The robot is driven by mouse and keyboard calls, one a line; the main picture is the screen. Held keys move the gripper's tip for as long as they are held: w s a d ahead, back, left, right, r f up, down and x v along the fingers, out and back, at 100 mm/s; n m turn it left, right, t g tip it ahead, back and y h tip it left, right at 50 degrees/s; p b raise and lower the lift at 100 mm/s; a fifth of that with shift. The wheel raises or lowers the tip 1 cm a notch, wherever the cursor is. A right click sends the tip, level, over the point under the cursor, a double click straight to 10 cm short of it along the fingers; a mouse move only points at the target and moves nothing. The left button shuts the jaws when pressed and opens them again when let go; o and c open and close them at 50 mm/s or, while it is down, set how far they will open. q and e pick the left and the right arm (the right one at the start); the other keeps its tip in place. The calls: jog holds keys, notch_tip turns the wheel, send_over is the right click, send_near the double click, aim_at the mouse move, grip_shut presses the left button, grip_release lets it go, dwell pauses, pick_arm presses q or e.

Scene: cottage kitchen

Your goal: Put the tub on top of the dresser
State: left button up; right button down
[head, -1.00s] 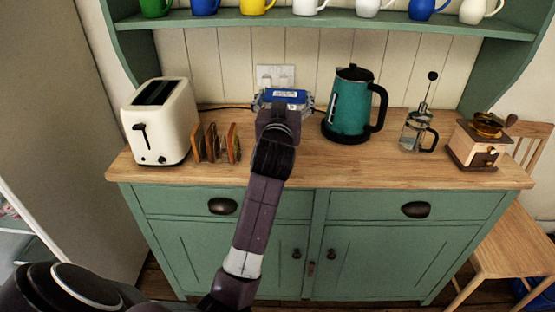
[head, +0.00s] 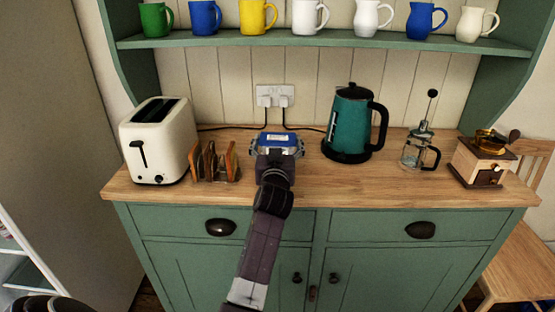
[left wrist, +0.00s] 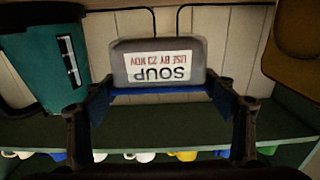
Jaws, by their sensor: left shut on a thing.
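The tub (head: 278,139) is small, with a blue lid and a white label. In the left wrist view the tub (left wrist: 157,62) is grey with a blue rim, and its label reads SOUP, upside down. My left gripper (head: 277,152) is shut on the tub, with a finger at each side in the left wrist view (left wrist: 160,92). It holds the tub over the back of the wooden top of the green dresser (head: 340,190), between toast rack and kettle. I cannot tell whether the tub touches the wood. My right gripper is out of view.
The toast rack (head: 214,163) and cream toaster (head: 160,142) stand left of the tub. The teal kettle (head: 349,125), cafetiere (head: 417,148) and coffee grinder (head: 482,160) stand right. A socket (head: 275,96) with cables is behind. A mug shelf (head: 330,42) hangs above.

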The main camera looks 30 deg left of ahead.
pick_arm(q)
notch_tip(320, 180, down, 5)
jog(key=shift+f+b, duration=0.1)
jog(key=shift+b, duration=0.2)
jog(key=shift+f, duration=0.25)
jog(key=shift+f, duration=0.1)
jog(key=o, duration=1.5)
